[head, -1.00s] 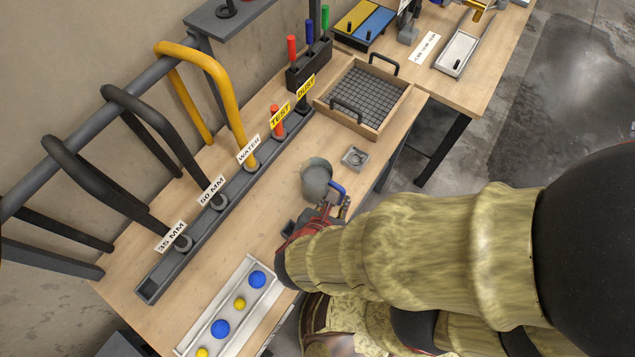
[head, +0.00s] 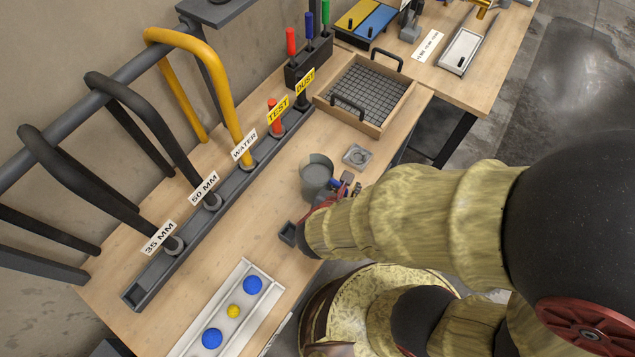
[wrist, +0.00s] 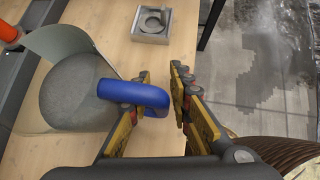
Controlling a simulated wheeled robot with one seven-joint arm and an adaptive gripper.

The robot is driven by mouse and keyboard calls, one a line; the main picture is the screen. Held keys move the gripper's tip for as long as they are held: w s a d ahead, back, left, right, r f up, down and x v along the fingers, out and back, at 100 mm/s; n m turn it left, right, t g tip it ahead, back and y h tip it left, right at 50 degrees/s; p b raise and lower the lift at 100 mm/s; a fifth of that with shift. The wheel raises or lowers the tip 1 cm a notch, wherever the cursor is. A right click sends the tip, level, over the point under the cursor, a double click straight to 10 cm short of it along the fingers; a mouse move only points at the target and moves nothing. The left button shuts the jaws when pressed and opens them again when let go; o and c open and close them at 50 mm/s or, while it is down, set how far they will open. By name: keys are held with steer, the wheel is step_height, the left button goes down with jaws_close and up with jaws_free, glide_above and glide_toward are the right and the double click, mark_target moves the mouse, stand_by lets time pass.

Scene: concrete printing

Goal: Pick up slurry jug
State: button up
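The slurry jug (head: 316,178) is a grey open-topped vessel standing on the wooden table, filled with grey matter. In the wrist view the jug (wrist: 62,90) is at the left, with its blue handle (wrist: 130,92) reaching right toward my gripper (wrist: 160,95). My gripper is open, with one finger on each side of the handle's outer end. A gap shows between the right finger and the handle; the left finger overlaps the handle, and I cannot tell if it touches. In the head view my gripper (head: 345,190) is beside the jug, partly hidden by my arm.
A small square metal mould (head: 357,156) sits just beyond the jug. A wooden tray with a mesh (head: 412,103) is farther back. A hose rack (head: 150,282) runs along the left, and a white tray of balls (head: 190,345) is in front.

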steer(key=shift+d+f, duration=0.1)
steer(key=shift+c, duration=0.8)
jaws_close()
steer(key=shift+w, duration=0.1)
